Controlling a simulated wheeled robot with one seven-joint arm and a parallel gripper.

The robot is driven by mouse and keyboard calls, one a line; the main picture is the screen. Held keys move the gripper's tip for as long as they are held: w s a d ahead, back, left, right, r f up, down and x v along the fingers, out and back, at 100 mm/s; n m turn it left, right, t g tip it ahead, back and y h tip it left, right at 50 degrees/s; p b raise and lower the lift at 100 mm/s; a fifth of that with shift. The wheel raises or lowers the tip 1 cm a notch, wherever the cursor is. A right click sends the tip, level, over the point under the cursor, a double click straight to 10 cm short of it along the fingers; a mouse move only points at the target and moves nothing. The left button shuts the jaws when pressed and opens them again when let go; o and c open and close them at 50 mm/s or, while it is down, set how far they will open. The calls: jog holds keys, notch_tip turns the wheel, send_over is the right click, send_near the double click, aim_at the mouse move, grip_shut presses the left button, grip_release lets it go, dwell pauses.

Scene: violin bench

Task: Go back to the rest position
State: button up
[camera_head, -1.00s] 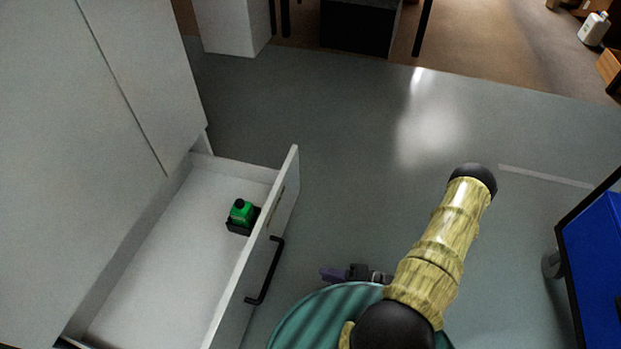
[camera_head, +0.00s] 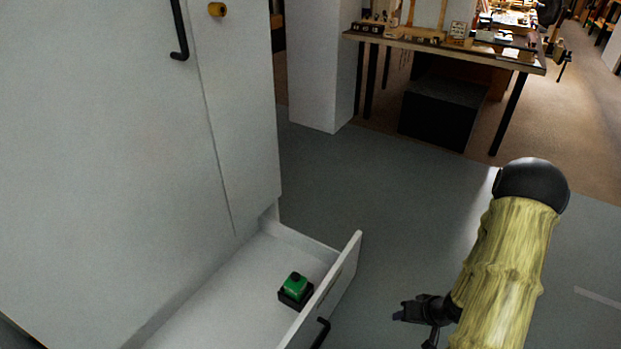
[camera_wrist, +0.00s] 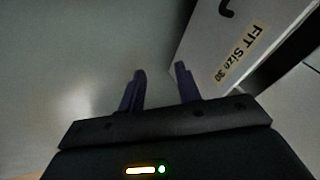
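My gripper (camera_head: 404,310) is at the right of the open drawer in the head view, partly hidden by my yellow-green arm. In the wrist view its two fingers (camera_wrist: 160,84) stand apart with nothing between them, so it is open and empty. The floor lies beyond them. The white drawer front (camera_wrist: 220,50) is to the right of the fingers, with a label reading "FIT Size 30".
The drawer (camera_head: 340,284) is pulled out of the white cabinet (camera_head: 110,150). A green-topped object in a black holder (camera_head: 296,289) sits inside. A workbench (camera_head: 455,48) with tools stands at the back. The grey floor between is clear.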

notch_tip(320, 180, up, 18)
jog(key=a+h+p, duration=0.2)
jog(key=h+p, duration=0.1)
jog(key=h, duration=0.1)
jog(key=s+a+r+n+g+p, duration=0.1)
jog(key=s+a+r+p, duration=0.2)
jog(key=r, duration=0.4)
jog(key=s+a+r+g+p, duration=0.1)
jog(key=s+a+r, duration=0.3)
jog(key=a+r, duration=0.2)
notch_tip(320, 180, up, 37)
jog(key=p, duration=3.6)
jog(key=shift+w+d+y+p, duration=0.3)
jog(key=shift+w+d+p, duration=0.05)
